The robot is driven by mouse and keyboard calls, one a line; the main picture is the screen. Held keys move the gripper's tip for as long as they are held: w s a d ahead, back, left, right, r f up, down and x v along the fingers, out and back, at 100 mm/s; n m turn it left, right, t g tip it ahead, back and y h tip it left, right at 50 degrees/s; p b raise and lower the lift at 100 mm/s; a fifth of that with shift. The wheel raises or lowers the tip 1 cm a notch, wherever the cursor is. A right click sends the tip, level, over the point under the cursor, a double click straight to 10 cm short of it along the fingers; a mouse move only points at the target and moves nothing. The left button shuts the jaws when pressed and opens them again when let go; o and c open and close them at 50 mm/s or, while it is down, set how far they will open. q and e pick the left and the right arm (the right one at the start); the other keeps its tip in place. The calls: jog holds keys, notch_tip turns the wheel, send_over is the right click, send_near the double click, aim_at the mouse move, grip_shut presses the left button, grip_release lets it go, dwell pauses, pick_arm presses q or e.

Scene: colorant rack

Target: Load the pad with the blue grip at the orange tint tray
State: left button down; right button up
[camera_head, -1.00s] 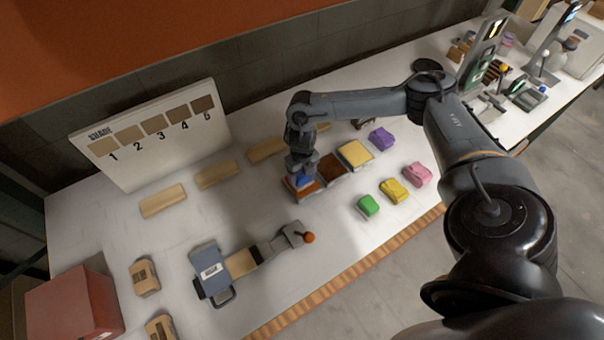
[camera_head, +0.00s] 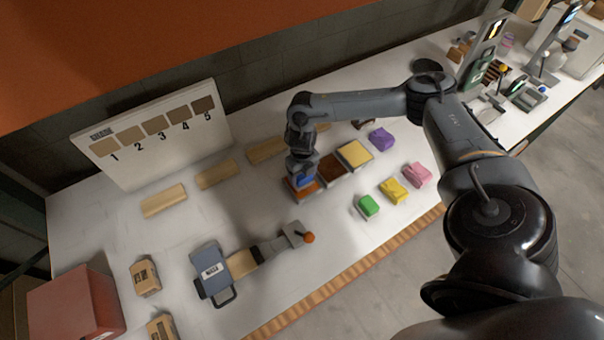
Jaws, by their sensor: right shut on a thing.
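My right gripper (camera_head: 303,173) points down and is shut on the pad with the blue grip (camera_head: 306,183). The pad is at the orange-brown tint tray (camera_head: 300,194), the leftmost of three trays in a row. The pad's underside is hidden, so I cannot tell whether it touches the tint. The gripper and pad cover part of that tray. My left gripper is not in view.
A dark brown tray (camera_head: 332,169) and a yellow tray (camera_head: 355,153) adjoin on the right. Green (camera_head: 368,205), yellow (camera_head: 393,190), pink (camera_head: 417,174) and purple (camera_head: 381,138) pads lie nearby. Wooden blocks (camera_head: 164,201) lie before the shade board (camera_head: 150,145). A lever device (camera_head: 212,270) stands front left.

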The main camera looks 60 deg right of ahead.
jog(key=shift+r+p, duration=1.85)
jog(key=shift+r, duration=0.35)
jog(key=shift+r+p, duration=1.1)
jog(key=shift+r, duration=0.15)
jog(key=shift+m, duration=0.3)
